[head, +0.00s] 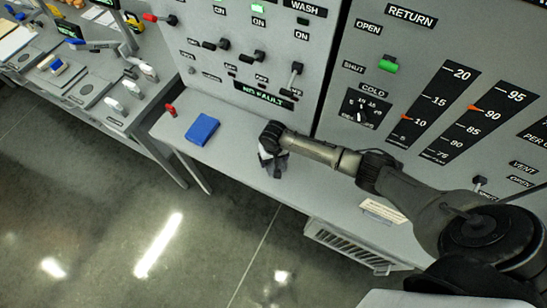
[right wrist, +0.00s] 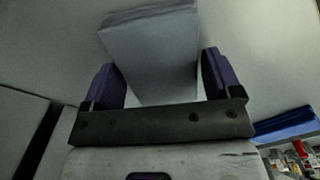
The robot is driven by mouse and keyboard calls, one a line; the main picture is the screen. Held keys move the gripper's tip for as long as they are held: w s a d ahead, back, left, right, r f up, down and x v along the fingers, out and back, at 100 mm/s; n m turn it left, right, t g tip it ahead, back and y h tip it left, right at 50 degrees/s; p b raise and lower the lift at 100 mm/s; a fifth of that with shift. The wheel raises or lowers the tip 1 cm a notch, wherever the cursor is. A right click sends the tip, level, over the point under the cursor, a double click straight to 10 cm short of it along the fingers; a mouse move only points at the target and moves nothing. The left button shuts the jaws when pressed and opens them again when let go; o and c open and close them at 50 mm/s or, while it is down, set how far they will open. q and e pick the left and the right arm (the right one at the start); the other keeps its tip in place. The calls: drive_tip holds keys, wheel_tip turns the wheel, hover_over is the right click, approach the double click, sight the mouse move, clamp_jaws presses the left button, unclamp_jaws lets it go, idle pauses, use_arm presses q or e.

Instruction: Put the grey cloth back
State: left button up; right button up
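The grey cloth (right wrist: 155,45) looks like a folded, block-shaped pad in the right wrist view. It lies between the two purple fingers of my right gripper (right wrist: 163,80). The fingers are spread wide, with a narrow gap showing beside the cloth, so the gripper looks open around it. In the head view my right gripper (head: 271,165) points down at the grey ledge (head: 235,165) below the panel. It largely hides the cloth there. My left gripper is not in view.
A blue folded cloth (head: 202,129) lies on the ledge left of my right gripper, with a small red item (head: 171,111) beyond it. The control panel (head: 240,60) with levers rises behind. A vented box (head: 345,245) hangs at the ledge's front. A cluttered bench (head: 75,75) stands at left.

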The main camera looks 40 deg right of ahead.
drive_tip(key=shift+o, duration=1.2)
drive_tip(key=shift+r, duration=0.1)
wheel_tip(320, 180, up, 12)
drive_tip(key=p, duration=0.1)
drive_tip(key=s+a+f+n+t+y, duration=0.1)
drive_tip(key=s+a+f+n, duration=0.1)
drive_tip(key=s+a, duration=0.4)
drive_tip(key=s+a+f+n+t, duration=0.1)
drive_tip(key=s+a+f+n, duration=0.15)
drive_tip(key=s+a, duration=0.4)
drive_tip(key=s+d+r+n, duration=0.1)
drive_tip(key=s+r, duration=0.2)
drive_tip(key=s, duration=0.4)
drive_tip(key=s+d+r+n+t, duration=0.1)
drive_tip(key=s+d+r, duration=0.1)
drive_tip(key=s, duration=0.6)
drive_tip(key=shift+s+d+r+t+h, duration=0.2)
drive_tip(key=shift+r+t+h, duration=0.15)
drive_tip(key=shift+r, duration=0.2)
